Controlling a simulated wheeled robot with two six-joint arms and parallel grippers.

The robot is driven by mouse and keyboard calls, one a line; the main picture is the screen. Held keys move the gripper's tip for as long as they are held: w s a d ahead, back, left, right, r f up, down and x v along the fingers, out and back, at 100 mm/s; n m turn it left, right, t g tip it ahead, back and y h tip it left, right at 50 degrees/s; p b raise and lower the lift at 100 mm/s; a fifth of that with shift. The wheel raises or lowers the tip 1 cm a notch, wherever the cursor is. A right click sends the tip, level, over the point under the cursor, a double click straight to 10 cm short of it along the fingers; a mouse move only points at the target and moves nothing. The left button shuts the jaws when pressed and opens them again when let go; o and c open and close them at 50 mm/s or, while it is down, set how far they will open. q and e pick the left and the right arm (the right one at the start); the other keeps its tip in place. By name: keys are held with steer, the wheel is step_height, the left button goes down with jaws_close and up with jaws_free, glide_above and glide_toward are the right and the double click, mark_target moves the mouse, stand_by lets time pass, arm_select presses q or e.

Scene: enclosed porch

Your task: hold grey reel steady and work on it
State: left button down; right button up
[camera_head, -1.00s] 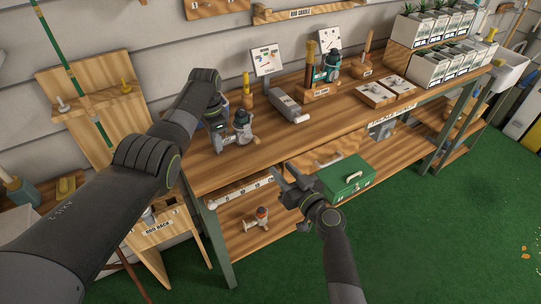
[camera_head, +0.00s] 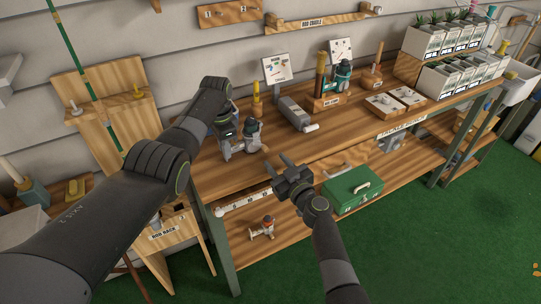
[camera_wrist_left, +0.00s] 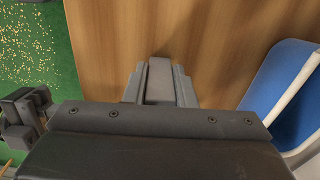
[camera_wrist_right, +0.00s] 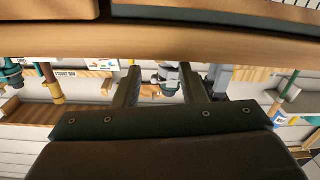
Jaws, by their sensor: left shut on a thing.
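The grey reel (camera_head: 251,132) is at the left end of the wooden workbench (camera_head: 330,138). My left gripper (camera_head: 226,126) reaches it from the left; its fingers are mostly hidden by my arm in the head view. In the left wrist view its fingers (camera_wrist_left: 159,82) close on a grey piece over the wood, with most of the reel hidden. My right gripper (camera_head: 283,172) is open and empty, in front of the bench's front edge and apart from the reel.
A grey cylinder-ended box (camera_head: 296,114), a teal reel on a stand (camera_head: 342,76) and white cards (camera_head: 384,105) stand further right on the bench. A green toolbox (camera_head: 352,190) and an orange-grey reel (camera_head: 267,226) are on the lower shelf. A blue bin (camera_wrist_left: 285,90) is beside my left gripper.

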mark_target(267, 152)
steer(key=shift+x, duration=2.15)
jaws_close()
